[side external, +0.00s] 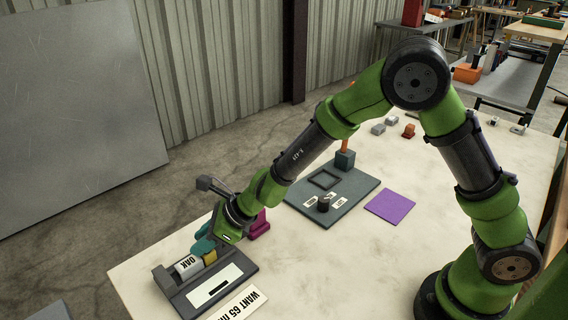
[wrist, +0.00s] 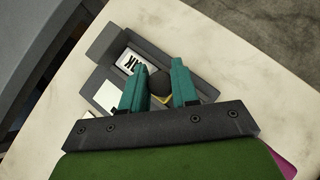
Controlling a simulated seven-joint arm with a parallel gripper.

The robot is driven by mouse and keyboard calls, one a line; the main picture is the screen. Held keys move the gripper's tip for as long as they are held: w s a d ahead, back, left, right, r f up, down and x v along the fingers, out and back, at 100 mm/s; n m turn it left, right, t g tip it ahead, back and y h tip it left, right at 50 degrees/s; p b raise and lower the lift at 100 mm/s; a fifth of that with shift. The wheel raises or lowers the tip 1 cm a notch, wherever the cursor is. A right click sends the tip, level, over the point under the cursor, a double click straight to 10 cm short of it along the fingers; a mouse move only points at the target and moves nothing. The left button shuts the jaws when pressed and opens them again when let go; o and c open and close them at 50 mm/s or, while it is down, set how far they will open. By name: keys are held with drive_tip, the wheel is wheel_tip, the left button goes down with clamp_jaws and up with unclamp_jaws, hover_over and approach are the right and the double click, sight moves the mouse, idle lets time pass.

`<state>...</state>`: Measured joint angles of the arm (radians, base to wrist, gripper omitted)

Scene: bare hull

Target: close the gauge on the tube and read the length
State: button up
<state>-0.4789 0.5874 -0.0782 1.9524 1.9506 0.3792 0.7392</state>
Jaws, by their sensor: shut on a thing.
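The gauge (side external: 245,268) is a dark grey tray with an end wall and a pale scale strip, at the table's front left. A white tube labelled OAK (side external: 188,266) lies in its channel, and it shows partly in the wrist view (wrist: 130,62). A yellow slider (side external: 210,257) sits at the tube's right end; I cannot tell whether they touch. My gripper (side external: 204,245) has teal fingers. In the wrist view, the fingers (wrist: 158,70) are on either side of a dark round knob (wrist: 158,83), shut on it. The knob hides part of the slider. The scale reading is too small to read.
A card reading "WANT 65" (side external: 245,303), partly cut off, lies in front of the gauge. Behind are a magenta block (side external: 259,226), a dark board (side external: 356,183) with small labelled parts, and a purple square (side external: 390,206).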

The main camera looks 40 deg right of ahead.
sight(190, 263)
drive_tip(key=shift+o, duration=0.3)
drive_tip(key=a, duration=0.4)
drive_tip(key=shift+a, duration=0.15)
drive_tip(key=shift+o, duration=1)
drive_tip(key=shift+s+a+r, duration=0.1)
drive_tip(key=shift+a, duration=0.05)
drive_tip(key=o, duration=0.4)
drive_tip(key=v, duration=1.7)
drive_tip(key=shift+d, duration=0.3)
